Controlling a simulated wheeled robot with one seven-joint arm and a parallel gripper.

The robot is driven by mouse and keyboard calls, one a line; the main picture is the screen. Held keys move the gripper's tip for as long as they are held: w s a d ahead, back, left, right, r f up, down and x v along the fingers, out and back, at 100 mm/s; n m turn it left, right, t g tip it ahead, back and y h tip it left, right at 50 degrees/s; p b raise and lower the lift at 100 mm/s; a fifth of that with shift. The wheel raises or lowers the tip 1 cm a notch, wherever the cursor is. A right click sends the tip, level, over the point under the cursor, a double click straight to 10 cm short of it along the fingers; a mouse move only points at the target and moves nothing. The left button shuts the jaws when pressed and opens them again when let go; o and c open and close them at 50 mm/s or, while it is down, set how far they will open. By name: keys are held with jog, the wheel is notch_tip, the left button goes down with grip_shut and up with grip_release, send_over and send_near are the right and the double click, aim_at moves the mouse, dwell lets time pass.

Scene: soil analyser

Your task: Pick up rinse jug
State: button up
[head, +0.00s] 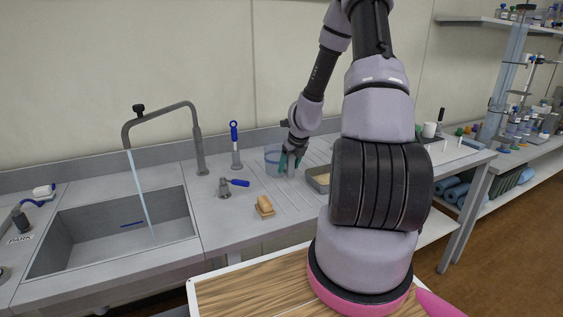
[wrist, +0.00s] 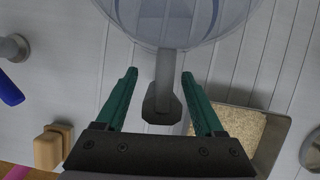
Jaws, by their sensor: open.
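The rinse jug (head: 272,156) is a clear bluish plastic vessel standing on the ribbed drainer right of the sink. In the wrist view the jug (wrist: 190,14) fills the top, and its grey handle (wrist: 163,75) points down toward me. My gripper (head: 291,162) is at the jug's right side in the head view. In the wrist view its two green fingers (wrist: 160,76) are open, one on each side of the handle, with gaps visible on both sides. The fingers partly cover the jug's handle side in the head view.
A tray of sandy material (wrist: 231,131) lies close to the right finger. The sink (head: 110,235) with running tap (head: 165,118) is farther left.

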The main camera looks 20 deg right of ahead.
grip_shut()
jog(key=shift+r, duration=0.1)
